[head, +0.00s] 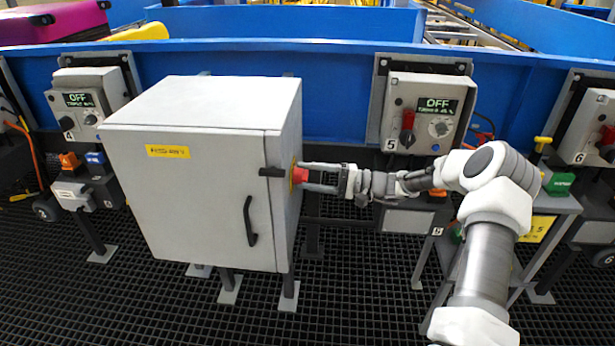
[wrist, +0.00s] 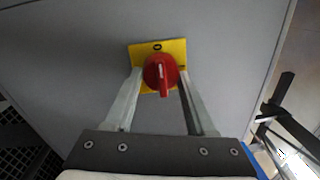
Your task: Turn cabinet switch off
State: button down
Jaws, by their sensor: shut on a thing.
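The grey cabinet (head: 190,200) stands at centre left in the head view, its door shut. Its switch is a red rotary knob (wrist: 158,74) on a yellow plate (wrist: 176,46), mounted on the cabinet's right side wall. In the wrist view a "0" mark shows at the plate's top, and the knob's handle points down, toward my gripper's base. My gripper (head: 306,176) reaches in from the right. Its two fingers lie on either side of the knob, shut on it. Other marks on the plate are hidden or too small to read.
A black handle (head: 250,222) is on the cabinet door. Control box 5 (head: 427,112), with a red knob and an "OFF" display, hangs behind my arm. Box 4 (head: 88,103) is at left. A blue conveyor wall (head: 335,90) runs behind. Dark grating floor lies in front.

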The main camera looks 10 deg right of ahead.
jog(key=shift+c, duration=1.2)
grip_release()
jog(key=shift+d, duration=0.1)
jog(key=p+v, duration=0.3)
jog(key=v, duration=1.4)
jog(key=shift+d+f, duration=0.1)
